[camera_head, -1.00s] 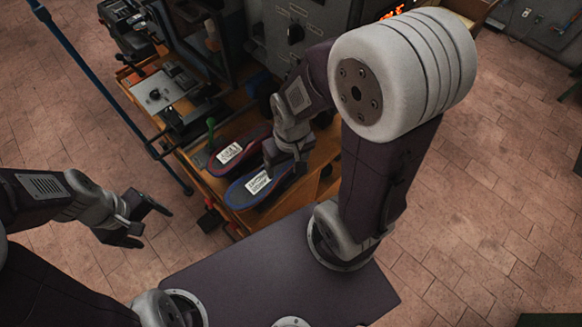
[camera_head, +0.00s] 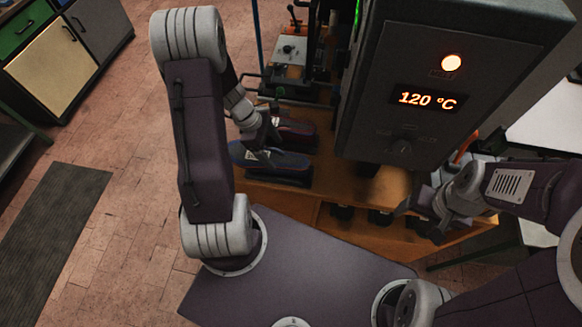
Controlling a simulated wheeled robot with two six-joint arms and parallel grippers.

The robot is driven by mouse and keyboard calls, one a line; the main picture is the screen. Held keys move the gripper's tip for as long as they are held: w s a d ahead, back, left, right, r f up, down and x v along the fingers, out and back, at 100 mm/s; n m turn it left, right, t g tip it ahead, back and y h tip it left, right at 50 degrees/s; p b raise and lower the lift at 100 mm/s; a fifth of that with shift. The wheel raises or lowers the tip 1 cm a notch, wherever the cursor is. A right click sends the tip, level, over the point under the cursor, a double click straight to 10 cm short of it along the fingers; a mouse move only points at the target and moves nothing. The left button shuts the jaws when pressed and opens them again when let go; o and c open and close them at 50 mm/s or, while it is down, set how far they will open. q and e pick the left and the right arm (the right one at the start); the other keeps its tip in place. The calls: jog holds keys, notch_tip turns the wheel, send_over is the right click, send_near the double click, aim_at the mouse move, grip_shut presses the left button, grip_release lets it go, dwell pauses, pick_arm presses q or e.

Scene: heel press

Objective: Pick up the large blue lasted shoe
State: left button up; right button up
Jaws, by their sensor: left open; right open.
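The large blue lasted shoe (camera_head: 289,164) lies lengthwise on the near-left part of the wooden bench, with a pale label partly hidden by my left gripper. My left gripper (camera_head: 258,146) is open and low over the middle of this shoe. Whether its fingers touch the shoe is too dark to tell. A second, dark red shoe (camera_head: 298,133) lies just behind the blue one, partly covered by my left gripper. My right gripper (camera_head: 420,218) is open and empty, in front of the heater cabinet at the right.
The grey cabinet (camera_head: 408,125) with a lit lamp and a "120 °C" display stands right of the shoes. A small machine (camera_head: 291,54) with a knob stands behind them. The bench top (camera_head: 345,187) right of the shoes is bare. Open tiled floor (camera_head: 130,190) lies left.

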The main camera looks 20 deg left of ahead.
aim_at(280, 158)
pick_arm(q)
jog(key=f, duration=0.3)
jog(key=shift+w+f, duration=0.35)
jog(key=shift+w, duration=0.05)
jog(key=shift+w+d+f, duration=0.1)
jog(key=shift+d, duration=0.4)
jog(key=x, duration=0.5)
jog(key=shift+a+f, duration=0.1)
jog(key=shift+a, duration=0.1)
jog(key=shift+d, duration=0.2)
jog(key=shift+c, duration=0.9)
jog(key=c, duration=0.5)
grip_shut()
